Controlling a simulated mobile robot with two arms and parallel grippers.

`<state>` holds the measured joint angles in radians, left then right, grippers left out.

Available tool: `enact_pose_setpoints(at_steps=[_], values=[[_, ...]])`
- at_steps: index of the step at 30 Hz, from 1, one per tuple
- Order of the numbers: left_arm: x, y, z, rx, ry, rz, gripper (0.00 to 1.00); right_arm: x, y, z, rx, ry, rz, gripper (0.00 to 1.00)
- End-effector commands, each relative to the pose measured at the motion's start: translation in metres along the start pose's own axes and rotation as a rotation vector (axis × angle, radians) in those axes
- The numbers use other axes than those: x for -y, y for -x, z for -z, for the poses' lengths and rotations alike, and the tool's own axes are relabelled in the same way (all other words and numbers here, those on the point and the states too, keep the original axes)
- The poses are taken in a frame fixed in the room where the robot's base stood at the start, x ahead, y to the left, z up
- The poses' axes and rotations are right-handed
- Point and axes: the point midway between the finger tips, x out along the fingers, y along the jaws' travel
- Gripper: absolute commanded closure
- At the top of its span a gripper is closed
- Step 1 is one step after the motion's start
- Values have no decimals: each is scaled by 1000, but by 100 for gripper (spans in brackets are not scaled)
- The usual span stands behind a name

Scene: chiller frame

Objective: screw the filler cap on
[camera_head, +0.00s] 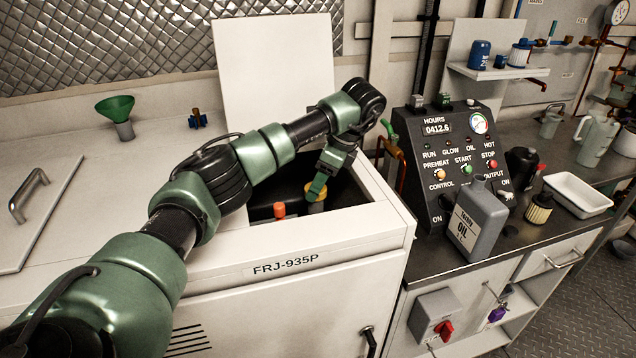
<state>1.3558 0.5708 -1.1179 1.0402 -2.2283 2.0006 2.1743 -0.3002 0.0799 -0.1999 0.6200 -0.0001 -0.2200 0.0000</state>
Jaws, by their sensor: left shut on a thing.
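My left arm reaches in from the lower left, over the open hatch of the white cabinet. The cap is low inside the opening. The filler neck under it is hidden, so I cannot tell whether the cap sits on it or how far its thread is engaged. My right gripper is not in view.
An orange-topped part (279,210) stands just left of the cap in the hatch. The raised white lid (275,65) is behind. A green funnel (116,108) stands on the left top. A grey oil jug (478,220) and control panel (445,160) are right.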

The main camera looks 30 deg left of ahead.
Motion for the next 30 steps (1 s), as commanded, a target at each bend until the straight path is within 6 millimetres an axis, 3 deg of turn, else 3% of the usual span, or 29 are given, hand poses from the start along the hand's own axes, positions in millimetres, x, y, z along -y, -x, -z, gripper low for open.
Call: enact_pose_setpoints(at_steps=[3,4,6,7,18,23,30], values=[[-2,-2,-1,1,-152,62,99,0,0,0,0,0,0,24],[-2,-2,-1,1,-183,73,45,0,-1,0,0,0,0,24],[-2,-1,0,-1,-172,67,25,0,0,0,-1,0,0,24],[-2,-1,0,-1,-171,67,22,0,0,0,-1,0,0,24],[-1,4,0,-1,-168,70,22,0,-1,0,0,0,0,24],[-2,26,0,-1,-167,73,22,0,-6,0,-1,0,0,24],[-4,67,0,0,-170,71,22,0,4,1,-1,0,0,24]])
